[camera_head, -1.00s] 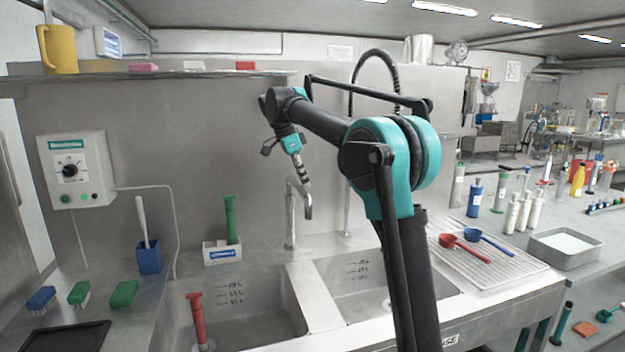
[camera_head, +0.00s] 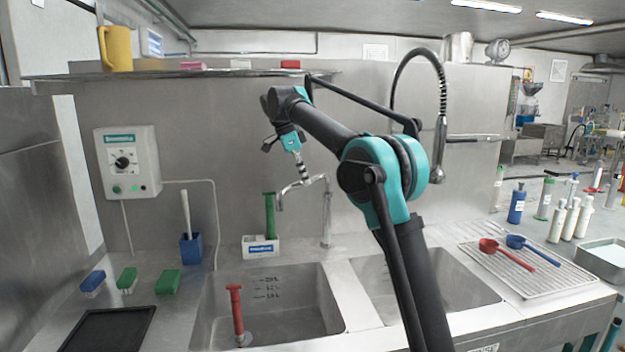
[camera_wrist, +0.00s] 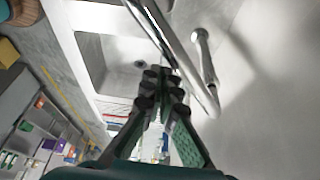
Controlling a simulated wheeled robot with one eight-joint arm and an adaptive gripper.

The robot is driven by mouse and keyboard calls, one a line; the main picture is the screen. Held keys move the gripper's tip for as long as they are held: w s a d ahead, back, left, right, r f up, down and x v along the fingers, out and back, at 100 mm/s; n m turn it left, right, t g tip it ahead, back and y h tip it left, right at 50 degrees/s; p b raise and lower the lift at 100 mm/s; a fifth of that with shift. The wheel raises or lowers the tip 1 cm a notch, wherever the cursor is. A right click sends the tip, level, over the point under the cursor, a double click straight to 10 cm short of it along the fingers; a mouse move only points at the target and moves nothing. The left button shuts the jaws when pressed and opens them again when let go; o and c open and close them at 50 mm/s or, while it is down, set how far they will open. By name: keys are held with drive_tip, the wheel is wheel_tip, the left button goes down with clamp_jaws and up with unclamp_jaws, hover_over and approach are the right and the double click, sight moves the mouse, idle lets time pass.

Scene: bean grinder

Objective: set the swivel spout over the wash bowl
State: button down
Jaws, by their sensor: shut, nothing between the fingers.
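The chrome swivel spout (camera_head: 303,184) rises from a post between the two sinks in the head view. Its arm points left, with its downturned tip on the side of the left sink bowl (camera_head: 265,325); I cannot tell how far the tip reaches over that bowl. The right sink bowl (camera_head: 455,285) lies partly behind my arm. My gripper (camera_head: 305,178) is shut and empty, right at the spout arm. In the wrist view the spout (camera_wrist: 165,32) passes close to my gripper's fingertips (camera_wrist: 164,80); whether they touch is unclear.
A red-handled plunger (camera_head: 236,312) stands in the left bowl. A green-handled brush (camera_head: 270,215) stands in a white holder behind it. A hose sprayer (camera_head: 439,150) hangs at the right. Red and blue scoops (camera_head: 510,257) lie on the drainer.

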drive_tip(key=shift+w+a, duration=0.2)
drive_tip(key=shift+a, duration=0.15)
idle(0.4)
